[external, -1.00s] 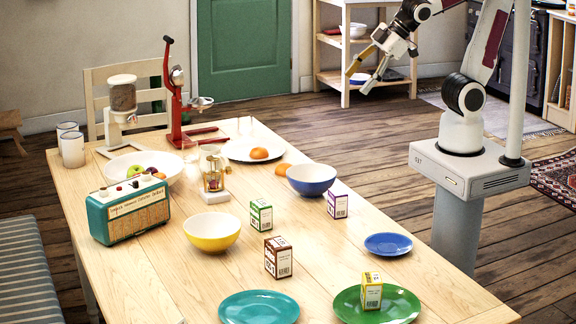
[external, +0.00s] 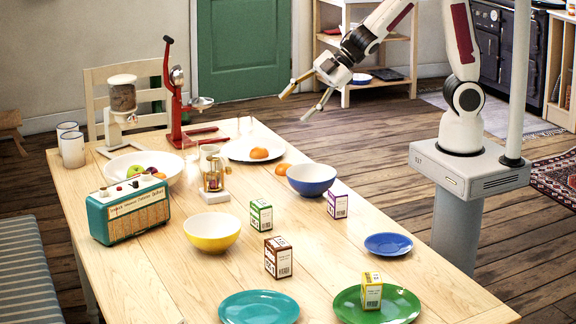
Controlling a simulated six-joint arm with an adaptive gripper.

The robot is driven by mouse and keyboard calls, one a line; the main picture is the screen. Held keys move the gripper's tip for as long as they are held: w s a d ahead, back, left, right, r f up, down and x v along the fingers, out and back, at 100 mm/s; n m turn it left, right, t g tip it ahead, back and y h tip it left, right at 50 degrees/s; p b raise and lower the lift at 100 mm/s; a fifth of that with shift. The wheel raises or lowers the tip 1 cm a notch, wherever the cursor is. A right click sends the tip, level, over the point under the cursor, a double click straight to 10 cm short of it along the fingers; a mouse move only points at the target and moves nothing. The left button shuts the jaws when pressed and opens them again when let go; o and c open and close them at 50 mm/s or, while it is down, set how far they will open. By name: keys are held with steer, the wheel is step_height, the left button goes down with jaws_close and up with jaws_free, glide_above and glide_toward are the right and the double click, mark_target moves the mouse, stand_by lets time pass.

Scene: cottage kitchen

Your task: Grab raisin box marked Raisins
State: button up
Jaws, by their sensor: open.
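Several small boxes stand on the wooden table (external: 150,262), and their print is too small to read. A purple-and-white box (external: 337,205) stands near the right edge. A green-and-white box (external: 261,216) stands near the middle. A brown-and-white box (external: 278,258) stands nearer the front. A yellow-and-white box (external: 371,291) stands on the green plate. I cannot tell which is marked Raisins. My gripper (external: 293,108) is open and empty, in the air beyond the table's far right side, above and behind the boxes.
A blue bowl (external: 311,181) stands near the right edge, and a yellow bowl (external: 211,233) near the middle. A blue plate (external: 388,244), a green plate (external: 402,305) and a teal plate (external: 258,308) lie toward the front. A red juicer (external: 172,105) rises tall at the back.

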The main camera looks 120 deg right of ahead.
mark_target(338, 190)
steer(key=s+a+f+n+y, duration=0.1)
steer(key=a+f+y, duration=0.1)
steer(key=f, duration=0.3)
steer(key=s+a+f+n+g+y, duration=0.1)
steer(key=a+f+n+y, duration=0.1)
steer(key=f, duration=0.4)
steer(key=s+a+f+n+y, duration=0.1)
steer(key=a+f+n+y, duration=0.1)
steer(key=f+y, duration=0.3)
steer(key=shift+a+f+g+y, duration=0.4)
steer(key=shift+a+f, duration=0.15)
steer(key=shift+a, duration=0.3)
steer(key=s+a+y, duration=0.1)
steer(key=s+f+y, duration=0.1)
steer(key=s+a+g+y, duration=0.1)
steer(key=s, duration=0.1)
steer(key=shift+a+f, duration=0.2)
steer(key=shift+a, duration=0.1)
steer(key=shift+s+a+n+y, duration=0.3)
steer(key=shift+s, duration=0.15)
steer(key=shift+x, duration=1.25)
steer(key=shift+w, duration=0.1)
steer(key=shift+x, duration=2.6)
